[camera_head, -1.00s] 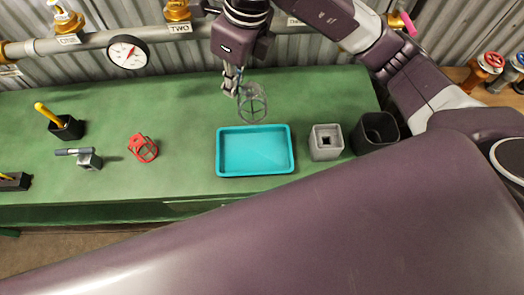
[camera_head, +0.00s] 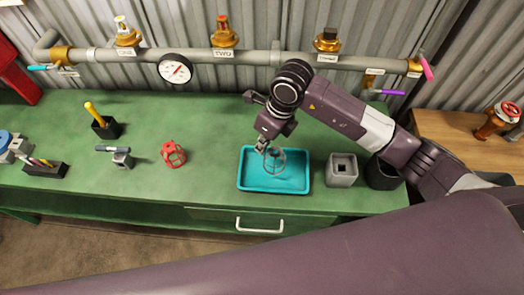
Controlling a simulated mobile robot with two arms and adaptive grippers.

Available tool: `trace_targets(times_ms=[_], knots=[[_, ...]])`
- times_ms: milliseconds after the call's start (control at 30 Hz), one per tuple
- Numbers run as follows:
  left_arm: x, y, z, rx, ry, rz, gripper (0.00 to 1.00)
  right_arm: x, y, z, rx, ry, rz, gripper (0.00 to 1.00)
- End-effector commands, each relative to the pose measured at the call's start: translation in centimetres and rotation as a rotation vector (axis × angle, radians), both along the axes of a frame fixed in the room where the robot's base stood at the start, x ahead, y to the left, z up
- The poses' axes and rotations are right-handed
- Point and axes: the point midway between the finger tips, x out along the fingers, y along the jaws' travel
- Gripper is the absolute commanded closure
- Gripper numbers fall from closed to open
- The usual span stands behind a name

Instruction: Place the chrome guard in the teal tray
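The teal tray (camera_head: 255,182) lies on the green bench, to the right of its middle. My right gripper (camera_head: 264,147) is over the tray's upper part and points down. It is shut on the chrome guard (camera_head: 275,160), a thin wire cage with a ring. The guard appears over the inside of the tray; I cannot tell whether it touches the tray floor. My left gripper is not in view.
A grey square holder (camera_head: 342,169) and a dark bin (camera_head: 382,174) stand right of the tray. A pipe with valves (camera_head: 226,57) runs behind.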

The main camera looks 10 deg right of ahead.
Motion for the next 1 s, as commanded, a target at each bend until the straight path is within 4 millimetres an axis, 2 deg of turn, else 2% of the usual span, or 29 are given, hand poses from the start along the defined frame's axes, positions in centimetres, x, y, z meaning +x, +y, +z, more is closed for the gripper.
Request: trace_targets(times_ms=[133, 300, 700, 900, 1000], knots=[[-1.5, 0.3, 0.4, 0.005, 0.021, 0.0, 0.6, -0.2, 0.0, -1.8, -0.002, 0.004, -0.001, 1.0], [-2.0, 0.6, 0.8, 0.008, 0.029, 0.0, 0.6, -0.1, 0.0, -4.0, -0.001, 0.002, -0.001, 1.0], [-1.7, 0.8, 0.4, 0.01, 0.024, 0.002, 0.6, 0.0, 0.0, -4.8, -0.001, -0.001, 0.001, 1.0], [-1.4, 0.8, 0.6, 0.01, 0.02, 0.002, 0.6, 0.0, 0.0, -4.7, -0.001, -0.001, 0.0, 0.8], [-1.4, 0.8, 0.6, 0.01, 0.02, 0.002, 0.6, 0.0, 0.0, -4.7, -0.001, -0.001, 0.0, 0.78]])
